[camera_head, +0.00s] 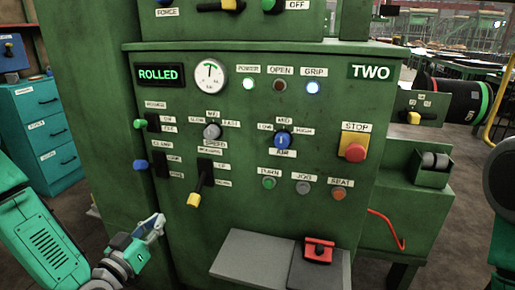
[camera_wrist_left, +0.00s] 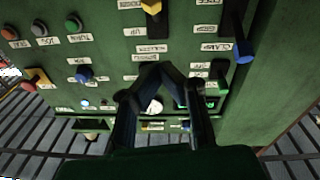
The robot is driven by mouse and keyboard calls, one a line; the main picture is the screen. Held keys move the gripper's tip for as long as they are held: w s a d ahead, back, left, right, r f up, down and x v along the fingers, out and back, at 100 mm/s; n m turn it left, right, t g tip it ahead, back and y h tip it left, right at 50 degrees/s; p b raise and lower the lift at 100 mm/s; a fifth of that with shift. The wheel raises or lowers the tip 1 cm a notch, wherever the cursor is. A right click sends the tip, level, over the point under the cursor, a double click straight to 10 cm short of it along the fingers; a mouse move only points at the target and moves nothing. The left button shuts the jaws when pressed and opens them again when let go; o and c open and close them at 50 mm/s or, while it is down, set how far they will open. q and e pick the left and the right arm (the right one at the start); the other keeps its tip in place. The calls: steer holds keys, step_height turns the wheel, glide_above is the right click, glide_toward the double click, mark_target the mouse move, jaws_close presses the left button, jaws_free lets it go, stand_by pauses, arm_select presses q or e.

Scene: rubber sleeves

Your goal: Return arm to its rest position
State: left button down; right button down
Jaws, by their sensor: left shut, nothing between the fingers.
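My left gripper (camera_head: 155,226) is at the lower left of the green control panel (camera_head: 330,120) in the head view, in front of the machine's left part. It looks shut and empty. In the left wrist view the two dark fingers of the left gripper (camera_wrist_left: 152,76) come together in front of the panel, which appears upside down. A yellow-tipped lever (camera_head: 196,192) is to the right of the gripper, and a blue knob (camera_head: 140,165) is above it. Both are apart from the gripper in the head view.
A lit display (camera_head: 160,75) reads ROLLED beside a round gauge (camera_head: 210,76). A red stop button (camera_head: 355,152) is at right. A grey ledge (camera_head: 252,256) with a red part (camera_head: 319,249) juts out below. Teal drawers (camera_head: 42,120) stand at left.

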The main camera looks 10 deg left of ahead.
arm_select(q)
steer(key=s+d+f+m+g+h+p, duration=0.1)
steer(key=s+d+f+g, duration=0.3)
steer(key=s+f+g, duration=0.15)
steer(key=s+d+f+m+g+p, duration=0.1)
steer(key=s+d+f+g+p, duration=0.1)
steer(key=s+d+f+g, duration=0.4)
steer(key=s+a+f+g+y, duration=0.1)
steer(key=s+a+f+g, duration=0.1)
steer(key=s, duration=0.7)
steer(key=s+a+f+n+g+y+p, duration=0.1)
steer(key=s+a+f+g+y, duration=0.1)
steer(key=s, duration=0.7)
steer(key=shift+s+f+g+p, duration=0.3)
steer(key=shift+f+g, duration=0.5)
steer(key=shift+g, duration=0.45)
